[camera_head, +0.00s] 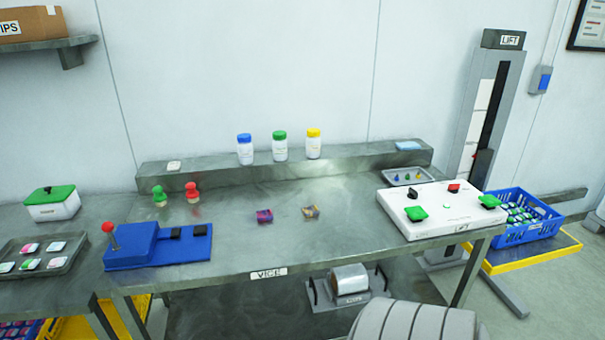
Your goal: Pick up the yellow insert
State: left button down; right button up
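A small grey tray (429,181) lies on the bench at the back right, just behind the white board. Several tiny coloured pieces stand in it. One of them looks yellow and seems to be the yellow insert (408,178); blue and green ones are beside it. They are too small to make out their shape. Neither of my grippers is in view, so nothing is seen touching the tray.
A white board (440,220) with green, black and red parts fills the bench's right end. A blue fixture (135,250) with a red-knobbed lever stands at the left. Three capped bottles (280,150) stand on the rear ledge. The middle bench is mostly clear around two small patterned pieces (265,216).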

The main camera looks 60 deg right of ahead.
aim_at(311, 210)
jog(key=z, duration=2)
jog(key=i+j, duration=0.15)
